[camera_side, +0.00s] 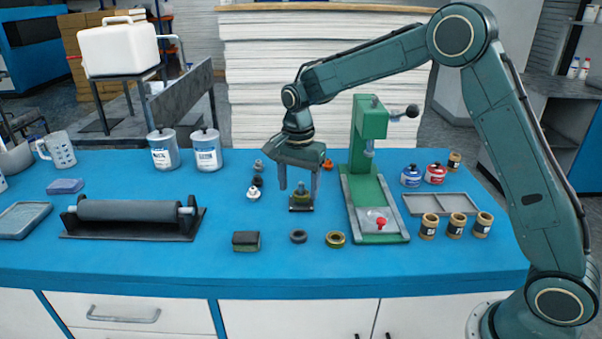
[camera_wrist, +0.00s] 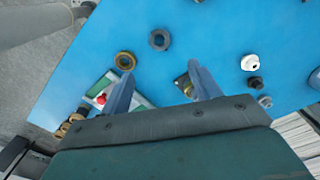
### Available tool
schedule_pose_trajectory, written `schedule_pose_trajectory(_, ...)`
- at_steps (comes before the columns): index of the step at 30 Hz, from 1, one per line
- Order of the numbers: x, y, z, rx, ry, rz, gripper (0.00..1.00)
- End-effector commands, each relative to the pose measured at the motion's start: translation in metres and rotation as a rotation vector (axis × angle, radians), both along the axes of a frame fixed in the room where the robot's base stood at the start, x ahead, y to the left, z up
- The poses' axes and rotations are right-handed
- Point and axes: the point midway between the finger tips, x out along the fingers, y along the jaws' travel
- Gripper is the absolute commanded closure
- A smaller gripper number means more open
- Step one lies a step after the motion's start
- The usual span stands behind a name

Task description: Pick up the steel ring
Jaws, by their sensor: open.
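A dark grey ring (camera_side: 298,236), which looks like the steel ring, lies flat on the blue table near its front. It also shows in the wrist view (camera_wrist: 159,49), beyond the gap between my fingers. A brass-coloured ring (camera_side: 335,239) lies just right of it. My gripper (camera_side: 298,190) points down with its fingers apart and empty. It appears in the side view around or above a small post fixture (camera_side: 301,203) on a dark base, behind the grey ring. In the wrist view my fingers (camera_wrist: 160,76) partly hide that fixture.
A green press (camera_side: 370,190) stands close on the right. A dark block (camera_side: 246,241) lies left of the grey ring. A roller (camera_side: 130,211) is further left. Small jars (camera_side: 457,225) and a grey tray (camera_side: 440,204) are at right.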

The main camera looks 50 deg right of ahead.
Motion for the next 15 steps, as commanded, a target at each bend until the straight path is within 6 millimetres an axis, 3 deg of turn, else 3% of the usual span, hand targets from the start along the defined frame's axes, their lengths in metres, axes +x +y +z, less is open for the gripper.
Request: schedule_pose_trajectory(15, -0.001, 0.0, -0.068, 0.0, 0.002, 0.001, 0.38)
